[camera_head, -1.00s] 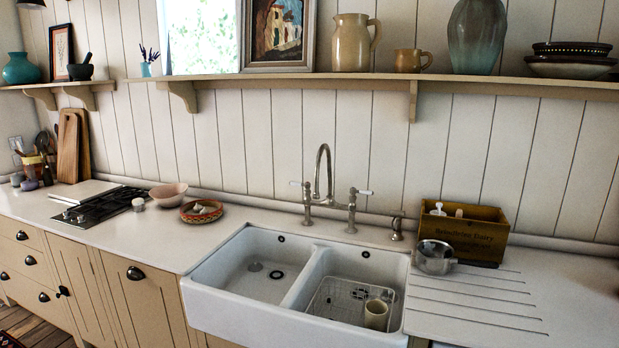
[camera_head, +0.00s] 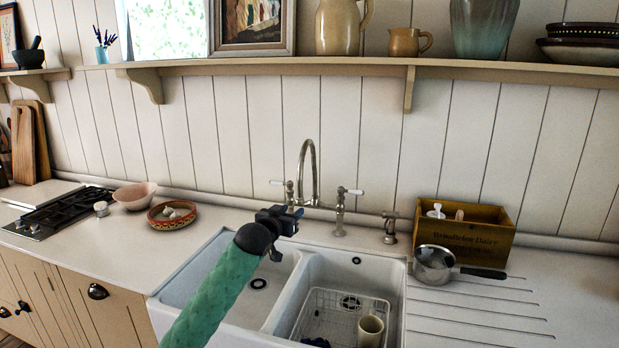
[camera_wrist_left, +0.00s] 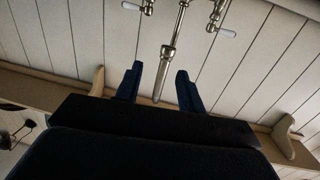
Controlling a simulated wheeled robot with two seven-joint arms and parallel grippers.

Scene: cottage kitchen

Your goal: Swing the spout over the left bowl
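The metal tap has a tall hooked spout (camera_head: 308,150) at the back of the double sink, roughly above the divider between the left bowl (camera_head: 205,262) and the right bowl (camera_head: 378,275). My left gripper (camera_head: 284,215) is open in front of the tap, close to the spout's lower end, which it partly covers. In the left wrist view the spout (camera_wrist_left: 172,55) runs down between the two spread fingers (camera_wrist_left: 158,78); they are not closed on it, and contact cannot be told. A small dark piece at the bottom edge of the head view may be my right gripper (camera_head: 316,343).
Lever handles (camera_head: 350,191) flank the spout. A soap pump (camera_head: 390,228), metal pan (camera_head: 435,265) and wooden crate (camera_head: 462,225) stand to the right. A wire rack with a cream cup (camera_head: 370,332) sits in the right bowl. A shelf (camera_head: 350,67) runs above.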

